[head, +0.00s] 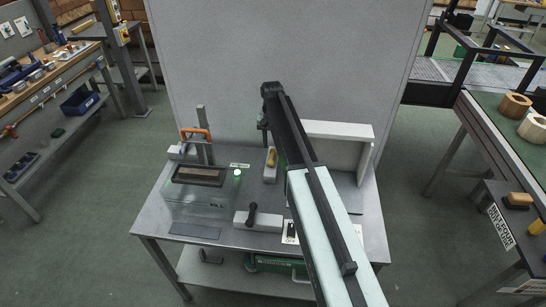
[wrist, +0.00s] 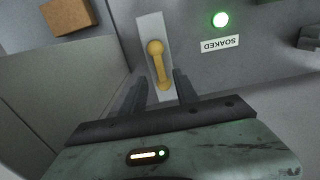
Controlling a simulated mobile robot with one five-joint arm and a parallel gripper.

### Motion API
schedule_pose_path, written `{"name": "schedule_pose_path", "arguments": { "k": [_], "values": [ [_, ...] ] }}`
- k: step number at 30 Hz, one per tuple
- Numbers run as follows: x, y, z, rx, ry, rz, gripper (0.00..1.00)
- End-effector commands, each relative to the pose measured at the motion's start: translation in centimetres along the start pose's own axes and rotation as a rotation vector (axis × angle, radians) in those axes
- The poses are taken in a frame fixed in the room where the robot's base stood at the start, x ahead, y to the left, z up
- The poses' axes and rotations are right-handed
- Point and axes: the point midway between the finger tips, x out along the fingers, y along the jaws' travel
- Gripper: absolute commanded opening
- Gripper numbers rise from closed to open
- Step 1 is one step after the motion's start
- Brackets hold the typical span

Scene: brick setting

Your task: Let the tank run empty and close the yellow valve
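The yellow valve (wrist: 157,62) sits on a pale plate in the wrist view. Its handle lies roughly along the plate, slightly slanted. In the head view the yellow valve (head: 271,157) stands at the back of the metal bench, right of the tank. The tank (head: 195,205) is a clear box with a dark, brownish opening on top; its liquid level cannot be made out. My gripper (wrist: 159,78) is open, with the fingertips apart on either side of the handle's near end. Whether they touch it cannot be told. In the head view my arm partly hides the gripper.
A green lamp (wrist: 221,20) glows beside a "SOAKED" label (wrist: 220,44). A black-handled lever (head: 252,212) sits at the bench front near an "OFF" label (head: 290,238). A white-walled bay (head: 340,131) is at the right, and a grey panel (head: 300,50) rises behind.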

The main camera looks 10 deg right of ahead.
Motion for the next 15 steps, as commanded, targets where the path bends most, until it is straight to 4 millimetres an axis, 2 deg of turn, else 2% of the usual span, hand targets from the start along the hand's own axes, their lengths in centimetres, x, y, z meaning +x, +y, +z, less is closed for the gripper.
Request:
{"name": "schedule_pose_path", "arguments": {
  "k": [1,7,10,15],
  "values": [
    [1.6,0.0,0.0,0.000,0.000,0.000,0.36],
    [5.2,0.1,0.0,0.001,0.000,0.000,0.36],
    [6.2,0.1,0.0,0.001,0.000,0.000,0.36],
    [6.2,0.1,0.0,0.001,0.000,0.000,0.36]
  ]
}}
